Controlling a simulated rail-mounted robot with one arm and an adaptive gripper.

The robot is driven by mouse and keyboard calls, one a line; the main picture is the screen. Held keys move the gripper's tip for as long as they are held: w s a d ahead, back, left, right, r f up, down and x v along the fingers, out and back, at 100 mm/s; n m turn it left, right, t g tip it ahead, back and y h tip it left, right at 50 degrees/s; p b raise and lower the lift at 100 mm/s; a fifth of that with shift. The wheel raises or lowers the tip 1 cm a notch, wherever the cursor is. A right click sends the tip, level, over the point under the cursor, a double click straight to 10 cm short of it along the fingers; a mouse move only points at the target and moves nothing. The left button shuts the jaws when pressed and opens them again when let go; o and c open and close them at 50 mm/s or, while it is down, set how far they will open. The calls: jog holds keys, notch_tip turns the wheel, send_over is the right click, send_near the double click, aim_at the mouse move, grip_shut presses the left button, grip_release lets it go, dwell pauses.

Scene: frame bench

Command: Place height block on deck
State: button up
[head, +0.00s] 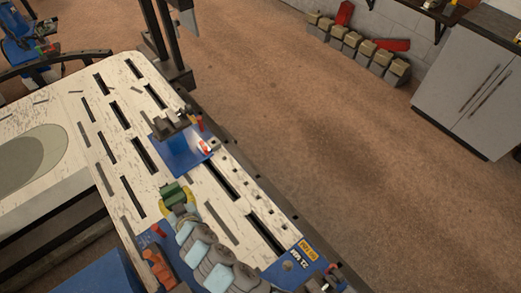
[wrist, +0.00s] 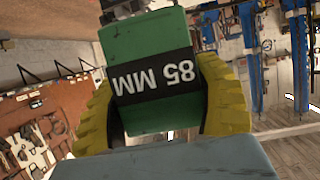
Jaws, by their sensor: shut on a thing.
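The height block is green with a black band reading "85 MM", which appears upside down in the wrist view (wrist: 155,78). My gripper (wrist: 165,112) is shut on the block, with a yellow finger on each side of it. In the head view the block (head: 173,192) shows small and dark green at the tip of my gripper (head: 178,201), over the slotted white deck (head: 118,172). I cannot tell whether the block touches the deck or is held above it.
A blue plate (head: 180,158) with a dark clamp-like fixture (head: 172,124) and a small red and white item (head: 205,147) lies beyond the block. An orange-red tool (head: 158,268) is near the front left. A blue part marked "21 MM" (head: 291,264) sits at the near right end.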

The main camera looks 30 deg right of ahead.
jog(key=w+d+f+m+g+h+b, duration=0.1)
jog(key=d+f+m+g+h+b, duration=0.1)
jog(key=d+f+m+h+b, duration=0.6)
jog(key=w+d+f+m+g+h+b, duration=0.15)
jog(key=d+f+b, duration=0.35)
jog(key=f, duration=0.7)
jog(key=s+a+f+m+g+h+b, duration=0.4)
jog(key=s+f+m+g, duration=0.45)
jog(key=s, duration=0.45)
jog(key=shift+n, duration=0.5)
jog(key=shift+w+d+f+b, duration=0.85)
jog(key=shift+w+d+f, duration=0.55)
jog(key=shift+d+f, duration=0.25)
jog(key=shift+w+d+f+b, duration=0.85)
jog(key=shift+w+d+f, duration=0.55)
jog(key=shift+d+f, duration=0.2)
jog(key=shift+w+d+f+b, duration=0.85)
jog(key=shift+w+d+f, duration=0.55)
jog(key=shift+d+f, duration=0.25)
